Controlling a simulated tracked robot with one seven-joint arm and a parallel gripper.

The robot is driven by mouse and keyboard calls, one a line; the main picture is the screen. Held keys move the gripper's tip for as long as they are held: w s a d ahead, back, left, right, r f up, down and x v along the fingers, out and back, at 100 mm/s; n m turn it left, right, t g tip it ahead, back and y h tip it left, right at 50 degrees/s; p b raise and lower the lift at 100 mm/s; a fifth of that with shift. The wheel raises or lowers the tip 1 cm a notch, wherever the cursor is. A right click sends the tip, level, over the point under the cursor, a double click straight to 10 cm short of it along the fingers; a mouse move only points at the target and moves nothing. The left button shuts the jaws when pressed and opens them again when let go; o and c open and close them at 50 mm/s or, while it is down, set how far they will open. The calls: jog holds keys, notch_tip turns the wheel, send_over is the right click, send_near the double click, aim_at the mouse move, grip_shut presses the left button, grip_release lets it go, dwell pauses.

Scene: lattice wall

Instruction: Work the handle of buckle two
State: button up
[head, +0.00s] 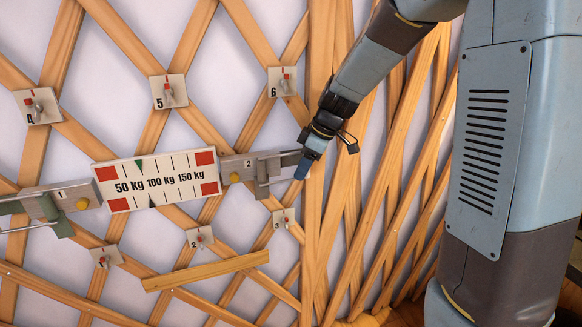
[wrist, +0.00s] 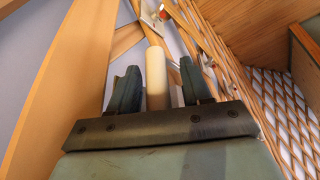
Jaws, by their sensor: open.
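Buckle two (head: 237,167), a grey metal plate marked 2 with a yellow button, sits at the right end of the white weight scale (head: 152,181). A grey lever piece (head: 262,179) and thin bars run right from it towards my gripper (head: 302,168). In the wrist view my gripper (wrist: 157,78) is open. A cream round bar (wrist: 155,75) shows between its two dark fingers, with a gap on each side. It looks like the handle's grip, but the head view does not show it clearly. How deep it lies between the fingers I cannot tell.
Buckle one (head: 62,200) is at the scale's left end. Numbered switch plates, such as plate 6 (head: 282,81) and plate 3 (head: 284,219), are on the wooden lattice (head: 190,45). An upright wooden post (head: 318,60) stands close beside my gripper. A loose-looking slat (head: 207,271) lies below.

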jog(key=shift+s, duration=0.1)
jog(key=shift+c, duration=0.6)
jog(key=c, duration=0.4)
grip_shut()
